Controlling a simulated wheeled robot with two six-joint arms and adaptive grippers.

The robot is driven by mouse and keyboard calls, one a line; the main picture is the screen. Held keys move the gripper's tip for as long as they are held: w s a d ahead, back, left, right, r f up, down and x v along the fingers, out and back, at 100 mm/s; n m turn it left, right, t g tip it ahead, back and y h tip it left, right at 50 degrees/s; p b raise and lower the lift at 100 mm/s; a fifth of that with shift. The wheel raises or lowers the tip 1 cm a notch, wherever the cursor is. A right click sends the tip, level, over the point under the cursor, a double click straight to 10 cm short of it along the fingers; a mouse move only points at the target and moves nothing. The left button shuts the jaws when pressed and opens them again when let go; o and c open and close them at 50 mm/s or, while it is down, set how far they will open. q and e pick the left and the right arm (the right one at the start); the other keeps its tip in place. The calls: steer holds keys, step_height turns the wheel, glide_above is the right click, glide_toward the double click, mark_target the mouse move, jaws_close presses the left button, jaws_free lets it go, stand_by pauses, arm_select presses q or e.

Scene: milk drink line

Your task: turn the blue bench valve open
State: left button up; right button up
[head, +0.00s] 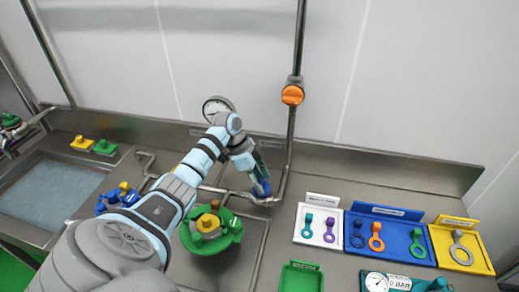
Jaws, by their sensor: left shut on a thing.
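The blue bench valve (262,188) sits on the pipe at the back of the steel bench, in the middle of the head view. Its blue handle is partly hidden by my left gripper (257,180). My left arm reaches in from the lower left, and its gripper points down at the valve and is shut on the blue handle. How far the valve is turned cannot be told from this view. My right gripper is not in view.
A green bowl (226,238) with coloured parts stands beside my left arm. A round gauge (217,108) and a vertical pipe with an orange valve (292,95) are behind. White (307,239), blue (352,247) and yellow (480,265) trays with ring tools lie right. A water basin (50,190) is left.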

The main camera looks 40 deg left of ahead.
arm_select(q)
steer(key=shift+s+r+n+t+y+p, duration=0.1)
steer(key=shift+r+n+t+y+p, duration=0.15)
steer(key=shift+n+p, duration=0.85)
steer(key=shift+f+n+t+y, duration=0.2)
steer(key=shift+n+t+y, duration=0.05)
steer(key=shift+n, duration=0.65)
steer(key=n, duration=0.2)
steer(key=n+y, duration=0.1)
steer(key=n, duration=0.1)
steer(key=n+t+y, duration=0.1)
steer(key=n, duration=0.1)
steer(key=shift+d, duration=0.25)
steer(key=n+y, duration=0.1)
steer(key=n, duration=0.2)
steer(key=n+y, duration=0.1)
steer(key=n, duration=0.2)
steer(key=shift+d+n+g+y, duration=0.1)
steer(key=shift+n+g+y, duration=0.2)
steer(key=shift+n+y, duration=0.1)
steer(key=o, duration=1.1)
steer(key=shift+o, duration=0.2)
